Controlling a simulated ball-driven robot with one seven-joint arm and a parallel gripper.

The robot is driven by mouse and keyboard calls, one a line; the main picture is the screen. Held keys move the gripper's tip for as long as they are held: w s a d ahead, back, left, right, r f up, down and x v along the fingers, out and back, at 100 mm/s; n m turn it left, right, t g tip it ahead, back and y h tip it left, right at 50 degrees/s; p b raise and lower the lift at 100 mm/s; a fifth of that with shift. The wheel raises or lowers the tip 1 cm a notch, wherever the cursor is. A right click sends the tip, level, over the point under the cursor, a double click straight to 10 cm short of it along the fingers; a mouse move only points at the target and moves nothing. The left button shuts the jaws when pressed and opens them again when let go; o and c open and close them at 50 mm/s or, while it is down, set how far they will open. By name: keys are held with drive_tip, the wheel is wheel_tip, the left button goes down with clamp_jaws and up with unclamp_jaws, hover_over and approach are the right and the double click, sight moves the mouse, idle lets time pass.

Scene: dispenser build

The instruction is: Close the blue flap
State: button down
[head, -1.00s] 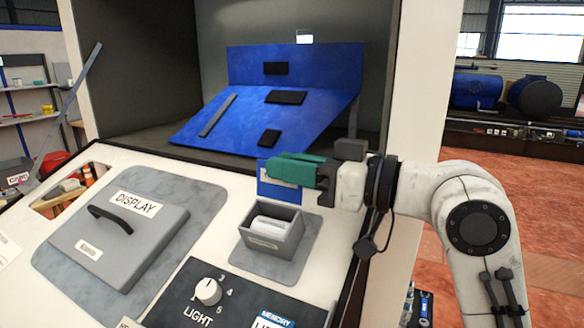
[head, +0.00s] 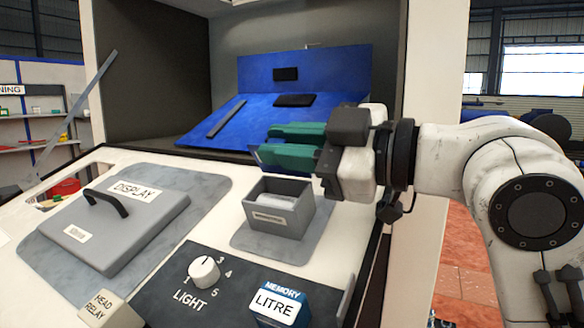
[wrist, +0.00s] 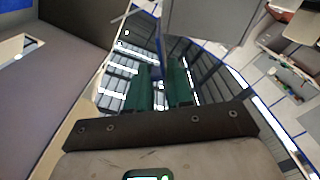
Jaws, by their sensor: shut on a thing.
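In the wrist view the flap (wrist: 164,60) is a thin, nearly edge-on plate between the two green fingers (wrist: 161,78). The box is open at the top, with a pale item inside. The flap's exact tilt cannot be told.
A grey lid marked DISPLAY (head: 122,215) with a dark handle lies left of the box. A LIGHT knob (head: 204,272) and a LITRE block (head: 279,306) are in front. A large blue sloped panel (head: 228,121) stands behind, inside the cabinet. Space directly above the box is clear.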

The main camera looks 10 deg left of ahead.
sight(278, 208)
drive_tip(key=f+n+b, duration=0.1)
drive_tip(key=n+b, duration=0.1)
drive_tip(key=s+f+n+b, duration=0.1)
drive_tip(key=n+b, duration=0.1)
drive_tip(key=shift+s+a+n, duration=0.15)
drive_tip(key=shift+s+n, duration=0.05)
drive_tip(key=shift+n, duration=0.1)
drive_tip(key=shift+s+a+f+n+b, duration=0.15)
drive_tip(key=shift+f+n+b, duration=0.1)
drive_tip(key=shift+n+b, duration=0.5)
drive_tip(key=shift+s+d+f+n+b, duration=0.1)
drive_tip(key=shift+f+n+b, duration=0.1)
drive_tip(key=shift+n+b, duration=0.55)
drive_tip(key=shift+s+a+f+n+b, duration=0.2)
drive_tip(key=shift+n+b, duration=0.3)
drive_tip(key=shift+n, duration=0.5)
drive_tip(key=shift+d, duration=0.1)
drive_tip(key=c, duration=1.2)
unclamp_jaws()
drive_tip(key=shift+o, duration=0.5)
drive_tip(key=shift+f, duration=0.15)
drive_tip(key=shift+f, duration=0.1)
